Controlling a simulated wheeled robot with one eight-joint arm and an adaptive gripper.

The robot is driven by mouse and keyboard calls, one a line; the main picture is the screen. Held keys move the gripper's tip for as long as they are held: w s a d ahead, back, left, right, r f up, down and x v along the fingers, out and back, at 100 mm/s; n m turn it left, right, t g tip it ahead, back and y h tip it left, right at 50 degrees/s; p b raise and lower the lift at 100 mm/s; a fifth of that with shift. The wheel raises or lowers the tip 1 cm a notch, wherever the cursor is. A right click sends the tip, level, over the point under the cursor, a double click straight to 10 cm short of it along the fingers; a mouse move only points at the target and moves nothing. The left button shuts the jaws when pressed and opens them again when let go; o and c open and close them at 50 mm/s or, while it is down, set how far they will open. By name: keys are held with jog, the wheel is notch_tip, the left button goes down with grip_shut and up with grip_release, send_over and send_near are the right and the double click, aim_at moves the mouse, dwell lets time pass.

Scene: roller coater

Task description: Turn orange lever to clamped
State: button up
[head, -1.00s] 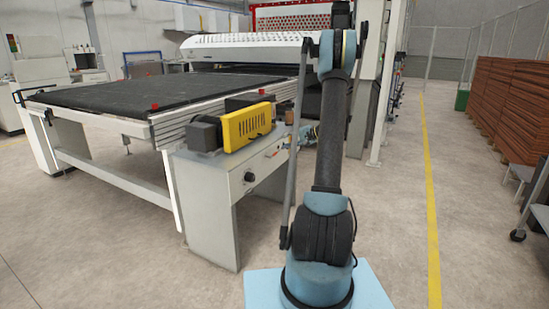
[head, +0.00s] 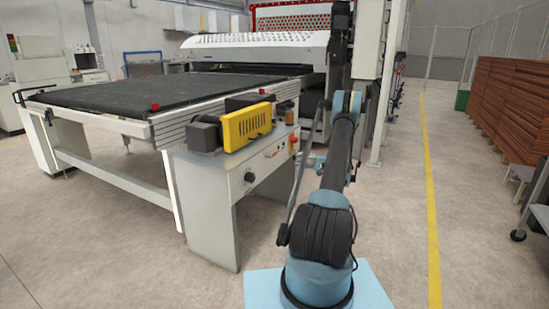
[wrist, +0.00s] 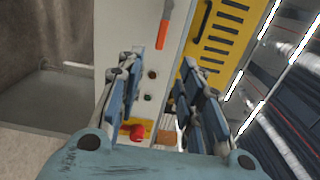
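The orange lever (wrist: 163,32) sits on the pale control panel at the upper middle of the wrist view, its long axis running nearly up and down the picture. In the head view it is a tiny orange mark (head: 272,154) on the front of the cabinet. My gripper (wrist: 158,75) is open, with nothing between its fingers. In the wrist view the lever lies beyond the fingertips, apart from them. In the head view my gripper is mostly hidden by my arm, to the right of the cabinet.
A red button (wrist: 137,131) and dark round buttons (wrist: 150,86) share the panel. A yellow slotted guard (head: 247,126) stands on the cabinet (head: 208,200), above the panel. The machine's black bed (head: 165,95) spreads behind. Open floor lies right of my arm.

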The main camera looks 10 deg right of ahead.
aim_at(276, 154)
jog(key=x, duration=1.7)
jog(key=shift+c, duration=0.5)
grip_shut()
